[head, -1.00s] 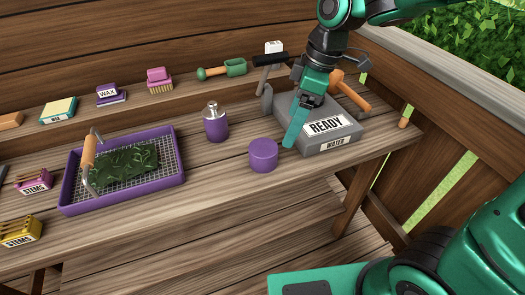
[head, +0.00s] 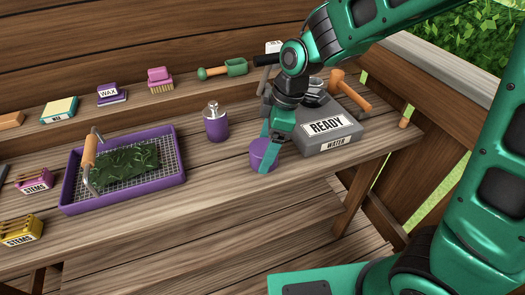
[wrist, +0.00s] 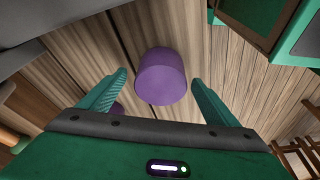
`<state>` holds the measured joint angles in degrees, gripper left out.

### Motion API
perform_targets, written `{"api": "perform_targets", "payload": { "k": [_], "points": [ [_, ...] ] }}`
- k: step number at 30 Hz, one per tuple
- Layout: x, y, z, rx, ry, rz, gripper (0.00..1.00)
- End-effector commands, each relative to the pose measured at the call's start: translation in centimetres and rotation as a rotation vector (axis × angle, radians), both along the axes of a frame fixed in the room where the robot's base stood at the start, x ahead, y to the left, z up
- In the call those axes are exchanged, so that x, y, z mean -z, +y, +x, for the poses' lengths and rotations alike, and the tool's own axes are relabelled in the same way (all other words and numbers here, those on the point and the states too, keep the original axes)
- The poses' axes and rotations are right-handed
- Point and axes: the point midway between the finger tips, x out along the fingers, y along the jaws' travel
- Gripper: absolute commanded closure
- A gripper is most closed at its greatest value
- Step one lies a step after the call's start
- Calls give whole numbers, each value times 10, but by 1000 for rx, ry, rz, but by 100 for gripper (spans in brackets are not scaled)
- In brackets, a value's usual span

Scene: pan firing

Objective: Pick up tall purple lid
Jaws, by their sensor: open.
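The tall purple lid (head: 257,150) is a plain purple cylinder standing on the wooden bench, left of the grey box. In the wrist view the lid (wrist: 161,78) sits between the two spread green fingers, with a gap on each side. My gripper (head: 268,150) is open and empty, with its fingers reaching down around the lid. One finger hides part of the lid's right side in the head view. I cannot tell how far down the lid's sides the fingertips reach.
A purple bottle (head: 216,127) stands close behind the lid to the left. The grey box (head: 335,138) marked READY and WATER is close on the right. A purple tray (head: 122,199) with a mesh and dark leaves lies left. Bench in front of the lid is clear.

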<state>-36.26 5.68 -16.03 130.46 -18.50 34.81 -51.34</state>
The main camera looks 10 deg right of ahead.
Motion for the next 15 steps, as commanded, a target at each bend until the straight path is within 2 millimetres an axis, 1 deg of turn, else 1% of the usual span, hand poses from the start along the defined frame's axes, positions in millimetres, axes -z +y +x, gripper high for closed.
{"api": "perform_targets", "payload": {
  "k": [1,4,12,13,14,15],
  "points": [
    [7,2,-1,-2,3,-1,16],
    [14,4,0,-1,2,-1,16],
    [16,5,1,0,-1,1,16],
    [16,5,1,0,-1,1,21],
    [16,5,1,0,-1,1,28],
    [16,5,1,0,-1,1,38]
  ]
}}
